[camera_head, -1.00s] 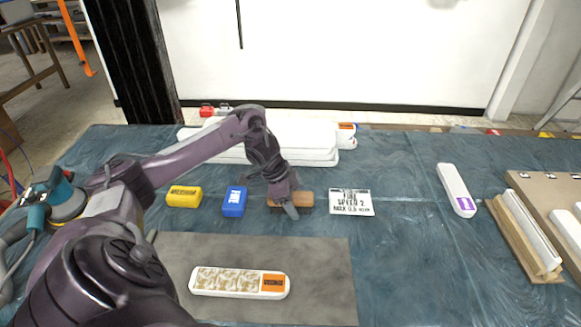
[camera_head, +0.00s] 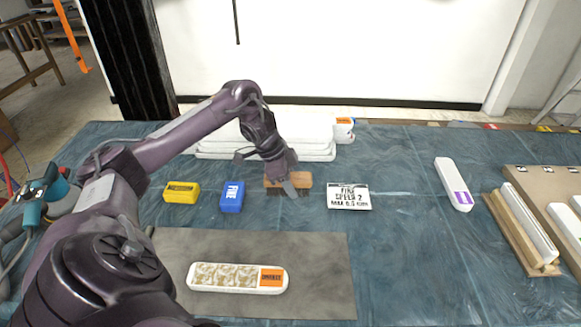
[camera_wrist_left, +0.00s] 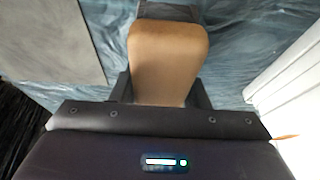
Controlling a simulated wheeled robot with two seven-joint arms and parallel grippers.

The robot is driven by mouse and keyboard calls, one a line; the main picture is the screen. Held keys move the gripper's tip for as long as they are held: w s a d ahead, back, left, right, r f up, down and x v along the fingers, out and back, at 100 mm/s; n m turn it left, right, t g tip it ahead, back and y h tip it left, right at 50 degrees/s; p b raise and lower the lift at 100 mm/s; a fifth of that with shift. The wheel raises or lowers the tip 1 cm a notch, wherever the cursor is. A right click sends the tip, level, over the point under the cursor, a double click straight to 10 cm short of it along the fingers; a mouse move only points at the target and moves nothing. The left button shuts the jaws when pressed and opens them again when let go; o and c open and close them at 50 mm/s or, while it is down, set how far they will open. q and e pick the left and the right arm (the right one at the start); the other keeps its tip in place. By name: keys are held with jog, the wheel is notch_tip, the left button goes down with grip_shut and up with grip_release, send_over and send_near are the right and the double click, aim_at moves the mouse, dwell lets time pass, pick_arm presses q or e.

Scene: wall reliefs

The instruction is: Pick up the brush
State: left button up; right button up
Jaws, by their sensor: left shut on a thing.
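The brush (camera_head: 303,179) is a wooden block with dark bristles below it. It is near the back middle of the table in the head view. My left gripper (camera_head: 285,184) is shut on it, with a finger across its near side. In the left wrist view, the brush's tan wooden body (camera_wrist_left: 167,62) sits between the two dark fingers (camera_wrist_left: 160,92). The brush appears slightly above the table. My right gripper is not in view.
A yellow block (camera_head: 181,192) and a blue block (camera_head: 232,197) are left of the brush; a white sign (camera_head: 349,197) is right. A white relief piece (camera_head: 225,278) lies on a grey mat (camera_head: 325,270) in front. Long white pieces (camera_head: 315,146) lie behind.

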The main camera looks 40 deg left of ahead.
pick_arm(q)
notch_tip(320, 180, up, 15)
jog(key=p, duration=0.8)
jog(key=shift+r, duration=0.2)
